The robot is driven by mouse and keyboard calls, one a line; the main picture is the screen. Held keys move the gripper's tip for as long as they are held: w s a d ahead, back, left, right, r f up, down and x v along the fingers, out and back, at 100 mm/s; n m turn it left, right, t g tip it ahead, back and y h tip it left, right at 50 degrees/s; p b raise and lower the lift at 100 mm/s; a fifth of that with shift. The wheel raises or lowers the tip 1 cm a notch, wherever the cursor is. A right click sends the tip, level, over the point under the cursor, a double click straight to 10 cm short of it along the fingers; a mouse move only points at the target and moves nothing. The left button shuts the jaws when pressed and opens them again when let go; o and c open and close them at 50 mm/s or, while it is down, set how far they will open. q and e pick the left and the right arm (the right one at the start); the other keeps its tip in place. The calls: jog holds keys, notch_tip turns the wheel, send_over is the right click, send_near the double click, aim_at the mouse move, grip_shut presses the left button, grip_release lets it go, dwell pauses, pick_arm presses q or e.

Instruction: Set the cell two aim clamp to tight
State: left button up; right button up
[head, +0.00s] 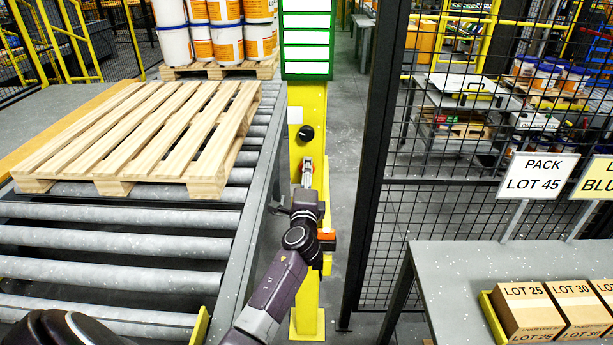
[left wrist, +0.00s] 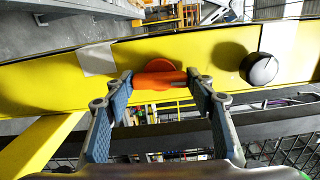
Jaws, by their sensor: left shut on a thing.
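The aim clamp shows in the left wrist view as an orange handle (left wrist: 160,81) on a yellow post (left wrist: 215,60), with an orange disc behind it. My left gripper (left wrist: 160,88) has one finger at each end of the handle and is shut on it. In the head view my left gripper (head: 308,172) reaches up against the yellow post (head: 308,270) and mostly hides the clamp. A black round knob (head: 305,133) sits on the post above the gripper; it also shows in the left wrist view (left wrist: 259,69). No tight marking is readable. My right gripper is not in view.
A wooden pallet (head: 150,125) lies on the roller conveyor (head: 120,275) to the left. White and orange pails (head: 227,42) stand on another pallet behind. A black mesh fence (head: 440,215) and a grey table (head: 455,270) with boxes (head: 535,305) are to the right.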

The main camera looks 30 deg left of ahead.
pick_arm(q)
jog(key=shift+d+f+n+b, duration=0.1)
jog(key=shift+n+b, duration=0.4)
jog(key=shift+n, duration=0.1)
jog(key=o, duration=1.2)
jog(key=shift+c, duration=0.2)
jog(key=shift+s, duration=0.1)
jog(key=v, duration=1.2)
